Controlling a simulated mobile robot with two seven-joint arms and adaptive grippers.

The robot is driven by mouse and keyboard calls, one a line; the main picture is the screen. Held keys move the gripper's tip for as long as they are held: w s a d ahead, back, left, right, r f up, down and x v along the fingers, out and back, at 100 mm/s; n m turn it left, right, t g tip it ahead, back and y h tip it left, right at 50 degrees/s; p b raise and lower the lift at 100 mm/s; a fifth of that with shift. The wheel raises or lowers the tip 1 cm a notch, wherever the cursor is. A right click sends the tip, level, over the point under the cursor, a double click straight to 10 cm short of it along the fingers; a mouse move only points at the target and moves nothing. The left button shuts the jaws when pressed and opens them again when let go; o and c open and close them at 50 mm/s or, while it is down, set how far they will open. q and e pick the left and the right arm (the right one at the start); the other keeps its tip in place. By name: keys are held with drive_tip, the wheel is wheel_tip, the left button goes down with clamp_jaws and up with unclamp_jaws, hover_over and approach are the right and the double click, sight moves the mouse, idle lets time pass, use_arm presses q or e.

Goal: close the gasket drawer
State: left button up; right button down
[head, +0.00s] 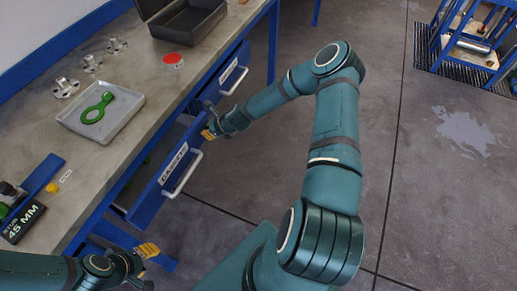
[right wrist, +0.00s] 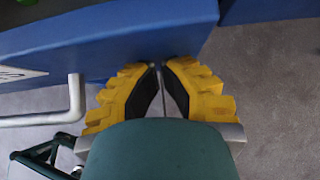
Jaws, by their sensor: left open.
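The gasket drawer (head: 157,190) is blue, with a white label and a grey bar handle (head: 186,176). It stands pulled out from the bench, and a little green shows inside. My right gripper (head: 209,134) is at the far end of the drawer front. In the right wrist view its yellow fingertips (right wrist: 160,64) are together with nothing between them, at the edge of the blue drawer front (right wrist: 130,40). Whether they touch it is unclear. The handle (right wrist: 74,100) is to their left. My left gripper (head: 149,250) is open and empty near the bench's front edge.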

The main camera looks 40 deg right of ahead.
drive_tip(key=w, duration=0.1)
drive_tip(key=w+a, duration=0.1)
drive_tip(key=w, duration=0.1)
drive_tip(key=w+a, duration=0.1)
drive_tip(key=shift+w, duration=0.3)
use_arm(q)
drive_tip(key=shift+f, duration=0.25)
use_arm(e)
drive_tip(key=shift+w, duration=0.1)
